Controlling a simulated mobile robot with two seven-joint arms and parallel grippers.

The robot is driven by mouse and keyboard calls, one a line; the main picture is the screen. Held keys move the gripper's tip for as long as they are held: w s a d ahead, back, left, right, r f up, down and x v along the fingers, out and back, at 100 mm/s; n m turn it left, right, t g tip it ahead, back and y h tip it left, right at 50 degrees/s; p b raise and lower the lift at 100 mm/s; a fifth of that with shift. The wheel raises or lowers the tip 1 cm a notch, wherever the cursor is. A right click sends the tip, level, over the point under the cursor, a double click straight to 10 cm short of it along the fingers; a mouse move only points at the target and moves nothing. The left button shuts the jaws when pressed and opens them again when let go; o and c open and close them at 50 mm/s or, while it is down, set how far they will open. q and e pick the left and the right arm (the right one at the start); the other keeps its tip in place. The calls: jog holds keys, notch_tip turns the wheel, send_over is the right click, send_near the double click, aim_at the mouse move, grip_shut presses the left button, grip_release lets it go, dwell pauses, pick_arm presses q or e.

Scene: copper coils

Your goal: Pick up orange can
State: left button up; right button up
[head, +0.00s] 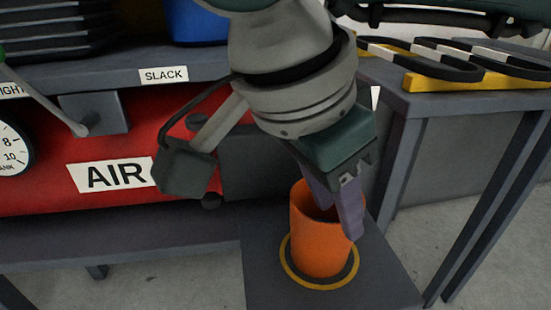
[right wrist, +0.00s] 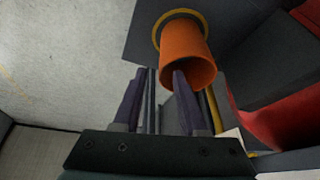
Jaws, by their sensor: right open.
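The orange can (head: 315,250) stands upright and open-topped inside a yellow ring on a small dark stand (head: 375,285). My right gripper (head: 338,222) is open over the can's right side, pointing down. One finger lies in front of the can's right edge, and the other overlaps its mouth. In the right wrist view, the can (right wrist: 185,42) is beyond the right finger, whose tip overlaps the open mouth. The left finger is clear of the can on its left. I cannot tell whether a finger is inside the can or touching it. My left gripper is out of view.
A red tank marked AIR (head: 60,150) lies behind the stand to the left, with a gauge (head: 12,148). A shelf labelled SLACK (head: 163,75) runs above it. A grey table (head: 455,103) at right holds dark straps on a yellow bar (head: 430,82). Floor is open at lower right.

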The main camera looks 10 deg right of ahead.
aim_at(348, 246)
jog(key=b+x, duration=0.2)
jog(key=x, duration=0.5)
jog(key=shift+w+d+f, duration=0.1)
jog(key=shift+w+d, duration=0.05)
jog(key=shift+w, duration=0.05)
grip_shut()
dwell(1.1)
